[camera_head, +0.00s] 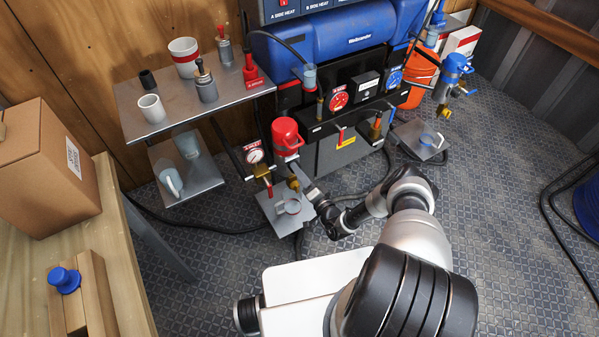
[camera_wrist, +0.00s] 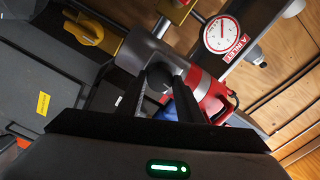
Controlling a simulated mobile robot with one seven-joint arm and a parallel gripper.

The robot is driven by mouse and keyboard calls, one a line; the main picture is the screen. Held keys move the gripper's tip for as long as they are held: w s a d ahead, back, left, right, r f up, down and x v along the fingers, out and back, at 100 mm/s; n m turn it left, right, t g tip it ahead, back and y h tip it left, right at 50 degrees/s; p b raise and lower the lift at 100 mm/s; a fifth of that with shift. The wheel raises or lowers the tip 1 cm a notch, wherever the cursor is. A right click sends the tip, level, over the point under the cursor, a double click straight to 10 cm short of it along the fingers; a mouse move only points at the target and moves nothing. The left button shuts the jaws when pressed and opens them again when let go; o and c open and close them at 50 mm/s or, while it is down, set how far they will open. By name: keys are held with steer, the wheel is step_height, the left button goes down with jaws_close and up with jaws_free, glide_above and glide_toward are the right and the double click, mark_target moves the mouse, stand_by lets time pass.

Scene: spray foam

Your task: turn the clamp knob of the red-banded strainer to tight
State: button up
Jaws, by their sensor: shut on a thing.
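The red-banded strainer (camera_head: 286,134) stands at the front left of the machine, with its red upper part on top and a grey part below. In the wrist view its red part (camera_wrist: 210,92) and grey body (camera_wrist: 143,48) lie just beyond my fingers. The dark clamp knob (camera_wrist: 159,73) shows at my fingertips, partly covered by them. My gripper (camera_wrist: 165,90) is shut on the knob. In the head view my gripper (camera_head: 306,187) reaches in just below the strainer, and the knob cannot be made out there. The knob's turn position cannot be read.
A pressure gauge (camera_head: 254,154) sits left of the strainer. A small tray (camera_head: 271,211) with a grey cup (camera_head: 289,206) is below. A blue-banded strainer (camera_head: 456,64) stands right of the machine. A metal shelf (camera_head: 135,98) with cups and bottles is at left. Hoses run across the floor.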

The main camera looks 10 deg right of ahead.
steer(key=shift+n, duration=0.6)
steer(key=o, duration=1)
